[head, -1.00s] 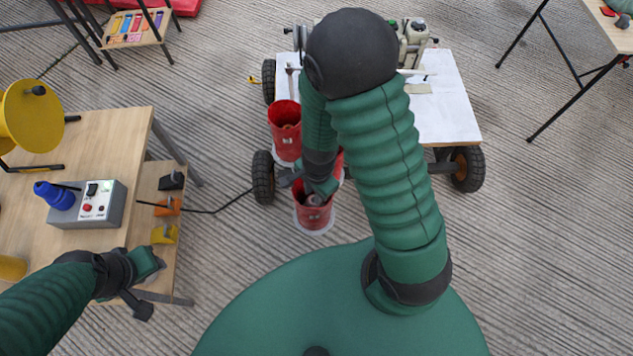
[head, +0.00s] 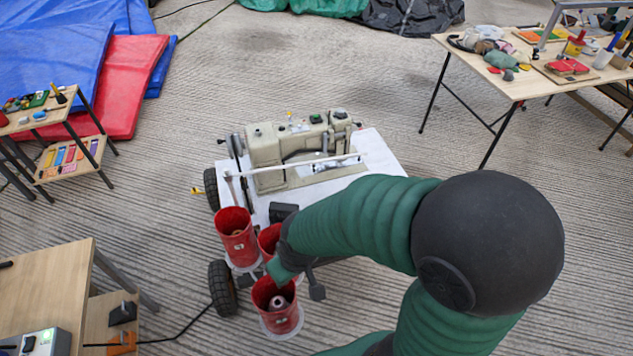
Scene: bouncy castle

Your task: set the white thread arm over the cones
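The white thread arm (head: 300,166) is a thin rod that lies across in front of the cream sewing machine (head: 290,150), on a white-topped cart. Its left end is near a short upright by the red buckets. A pale cone (head: 278,302) stands in the front red bucket (head: 276,318); another shows faintly in the left red bucket (head: 236,237). A third red bucket (head: 268,238) is partly hidden behind my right gripper. My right gripper (head: 282,272) is at the rear rim of the front bucket, away from the rod; its fingertips are unclear. My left gripper is out of view.
The cart's white top (head: 375,160) has wheels below. A wooden table (head: 50,290) with a grey control box (head: 38,342) is at lower left, and a cable runs along the floor. A cluttered table (head: 515,85) is at upper right. Open floor lies between.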

